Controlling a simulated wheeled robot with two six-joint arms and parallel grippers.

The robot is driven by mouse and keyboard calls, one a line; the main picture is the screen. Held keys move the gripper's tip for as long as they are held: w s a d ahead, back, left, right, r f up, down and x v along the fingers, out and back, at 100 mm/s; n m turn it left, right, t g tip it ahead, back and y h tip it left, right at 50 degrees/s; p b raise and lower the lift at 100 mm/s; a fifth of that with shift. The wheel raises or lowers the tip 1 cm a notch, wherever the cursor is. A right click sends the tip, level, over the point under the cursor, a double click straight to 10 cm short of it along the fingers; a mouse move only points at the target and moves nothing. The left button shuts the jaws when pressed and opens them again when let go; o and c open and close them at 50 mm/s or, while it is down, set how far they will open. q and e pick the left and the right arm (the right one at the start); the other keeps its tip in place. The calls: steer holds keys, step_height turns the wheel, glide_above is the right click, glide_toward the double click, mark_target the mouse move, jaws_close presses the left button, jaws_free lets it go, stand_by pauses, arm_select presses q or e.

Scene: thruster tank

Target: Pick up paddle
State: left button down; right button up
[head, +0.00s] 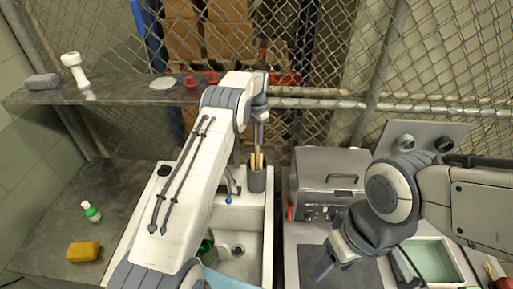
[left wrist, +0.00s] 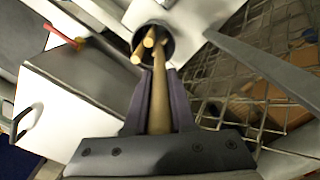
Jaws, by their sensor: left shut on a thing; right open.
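My left gripper (head: 259,140) is above the dark grey cup (head: 257,181) at the back of the sink, its fingers pointing down. It is shut on the paddle, whose wooden shaft (left wrist: 159,105) runs between the fingers in the left wrist view. The shaft leads to the mouth of the cup (left wrist: 168,48); its far end is hidden. Two other wooden sticks (left wrist: 143,48) stand in the cup beside it. My right gripper (head: 322,268) is open and empty, low at the right over the dark panel.
A grey metal box (head: 328,176) stands right of the cup. The white sink (head: 252,216) with its tap lies below. A yellow sponge (head: 84,251) and green-capped bottle (head: 91,211) are on the left counter. A shelf (head: 125,94) and wire fence are behind.

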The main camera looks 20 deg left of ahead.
arm_select(q)
step_height(320, 180, up, 8)
steer(key=b, duration=0.3)
step_height(320, 180, up, 8)
steer(key=p, duration=0.4)
steer(key=shift+r+p, duration=0.2)
steer(key=shift+p, duration=0.1)
steer(key=shift+r+p, duration=0.8)
